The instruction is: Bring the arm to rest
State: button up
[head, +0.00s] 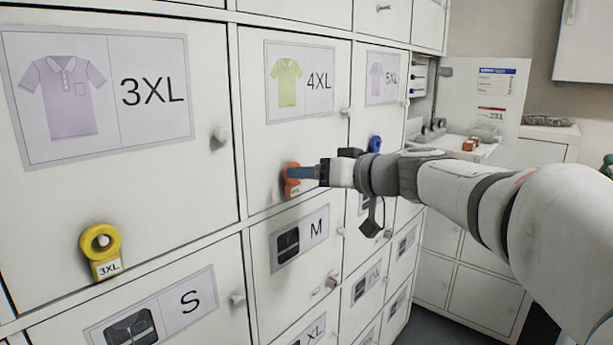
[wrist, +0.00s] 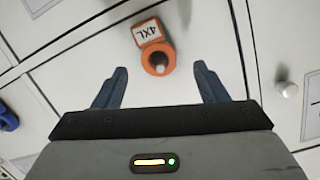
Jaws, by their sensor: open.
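My gripper (head: 303,173) reaches in from the right in the head view, in front of the 4XL locker door (head: 262,170). In the wrist view my gripper (wrist: 160,88) is open, with its two blue-grey fingers apart and nothing held between them. An orange 4XL tag (wrist: 150,32) hangs on a peg just beyond the fingertips, roughly centred between them. The orange tag also shows in the head view (head: 291,184), partly hidden behind the fingers. I cannot tell whether a finger touches it.
A yellow 3XL tag (head: 100,250) hangs on the left door, and a blue tag (head: 375,144) hangs farther right. Round door knobs (head: 220,134) stick out from the lockers. A shelf (head: 470,150) with small orange items is at the back right.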

jog(key=s+d+f+m+g+h+p, duration=0.3)
jog(key=s+d+f+h+p, duration=0.3)
jog(key=s, duration=0.6)
jog(key=s+d+f+m+g+h+p, duration=0.3)
jog(key=s+d+f+h+p, duration=0.3)
jog(key=s+d, duration=0.4)
notch_tip(320, 180, down, 2)
jog(key=s+g+p, duration=0.1)
jog(key=s, duration=0.1)
jog(key=shift+s+f+m+p, duration=0.15)
jog(key=shift+s+m+p, duration=0.2)
jog(key=shift+s+m, duration=0.05)
jog(key=shift+d, duration=0.1)
